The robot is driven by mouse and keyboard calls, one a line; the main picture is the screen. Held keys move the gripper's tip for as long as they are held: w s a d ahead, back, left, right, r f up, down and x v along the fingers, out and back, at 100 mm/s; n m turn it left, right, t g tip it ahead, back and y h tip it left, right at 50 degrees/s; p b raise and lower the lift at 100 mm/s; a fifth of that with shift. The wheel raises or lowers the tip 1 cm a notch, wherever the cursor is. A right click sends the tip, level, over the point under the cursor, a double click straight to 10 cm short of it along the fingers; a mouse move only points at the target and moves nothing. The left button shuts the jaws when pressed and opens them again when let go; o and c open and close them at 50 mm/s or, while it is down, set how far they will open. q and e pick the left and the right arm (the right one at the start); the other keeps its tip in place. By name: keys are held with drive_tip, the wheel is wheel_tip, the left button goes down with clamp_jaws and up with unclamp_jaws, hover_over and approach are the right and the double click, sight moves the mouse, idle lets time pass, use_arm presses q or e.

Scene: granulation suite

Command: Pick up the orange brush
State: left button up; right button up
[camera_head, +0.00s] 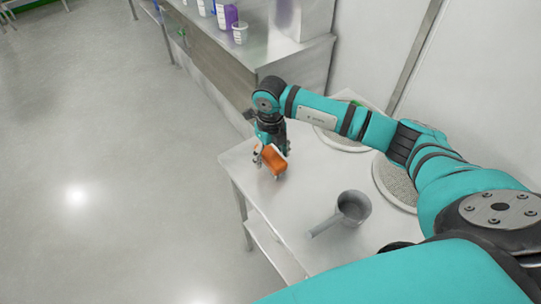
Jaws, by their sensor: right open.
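The orange brush (273,158) is a small orange block with a pale edge near the far left corner of the white table (300,196). My right gripper (264,158) points down over it from behind. Its open fingers are close to the brush, one showing at the brush's left side. I cannot tell whether they touch it, and the far finger is partly hidden. My left gripper is out of view.
A grey scoop (352,207) with its handle toward the left lies on the table. Bowls of granules (398,183) stand at the right, partly under my right arm. A steel counter (250,50) with bottles and cups stands behind. The floor at left is clear.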

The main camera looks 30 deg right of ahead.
drive_tip(key=shift+f, duration=0.65)
drive_tip(key=c, duration=1.3)
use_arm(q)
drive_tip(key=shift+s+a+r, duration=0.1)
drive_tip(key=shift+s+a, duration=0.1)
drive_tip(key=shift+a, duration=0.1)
use_arm(e)
drive_tip(key=shift+r, duration=0.2)
